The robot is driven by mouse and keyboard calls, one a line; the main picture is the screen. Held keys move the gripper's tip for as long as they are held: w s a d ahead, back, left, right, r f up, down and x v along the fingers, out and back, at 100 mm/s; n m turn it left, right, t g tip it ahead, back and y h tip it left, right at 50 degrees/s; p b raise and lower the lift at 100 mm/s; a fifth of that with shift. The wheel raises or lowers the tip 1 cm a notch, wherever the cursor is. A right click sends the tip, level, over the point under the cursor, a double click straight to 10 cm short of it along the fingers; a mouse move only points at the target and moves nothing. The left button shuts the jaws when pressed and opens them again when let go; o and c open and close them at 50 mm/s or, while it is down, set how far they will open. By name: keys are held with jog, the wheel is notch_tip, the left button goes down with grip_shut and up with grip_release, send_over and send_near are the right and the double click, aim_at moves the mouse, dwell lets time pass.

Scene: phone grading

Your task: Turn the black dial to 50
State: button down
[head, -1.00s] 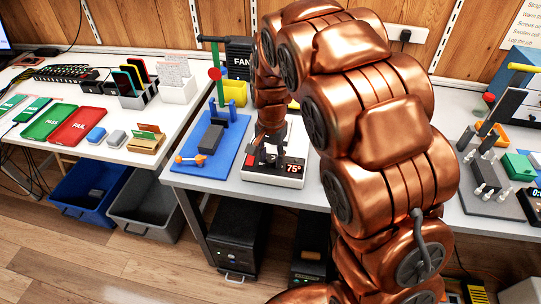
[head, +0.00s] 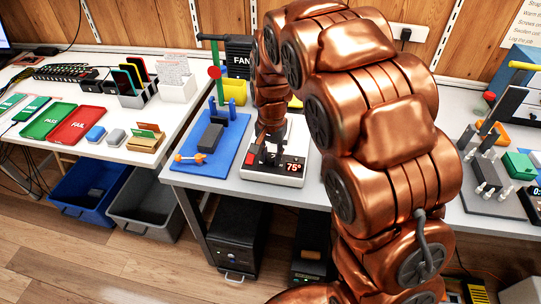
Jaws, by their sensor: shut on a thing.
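A white heater unit (head: 262,178) stands on the grey bench, with a black display (head: 293,167) that reads 75° in red-orange. My gripper (head: 267,160) points down onto the top of this unit, left of the display. Its dark fingers are shut on what seems to be the black dial. The fingers and my copper arm hide the dial, so its pointer and any scale marks cannot be seen. A red part (head: 251,160) shows just left of the fingers.
A blue mat (head: 200,168) with a dark block and an orange-handled tool lies left of the unit.

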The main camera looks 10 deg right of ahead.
jog(key=n+b, duration=0.1)
jog(key=n, duration=0.3)
jog(key=n+b, duration=0.1)
jog(key=n, duration=0.2)
jog(key=shift+n, duration=0.4)
jog(key=n, duration=0.3)
jog(key=shift+n+b, duration=0.3)
jog(key=n, duration=0.3)
jog(key=shift+r+n, duration=0.1)
jog(key=shift+n, duration=0.2)
jog(key=n+p, duration=0.1)
jog(key=n, duration=0.2)
jog(key=shift+n, duration=0.4)
jog(key=n+p, duration=0.1)
jog(key=n, duration=0.2)
jog(key=shift+n, duration=0.3)
jog(key=n+p, duration=0.2)
jog(key=n, duration=0.1)
jog(key=shift+r, duration=0.1)
jog(key=shift+w+n+p, duration=0.1)
jog(key=shift+n+p, duration=0.55)
jog(key=shift+n, duration=0.95)
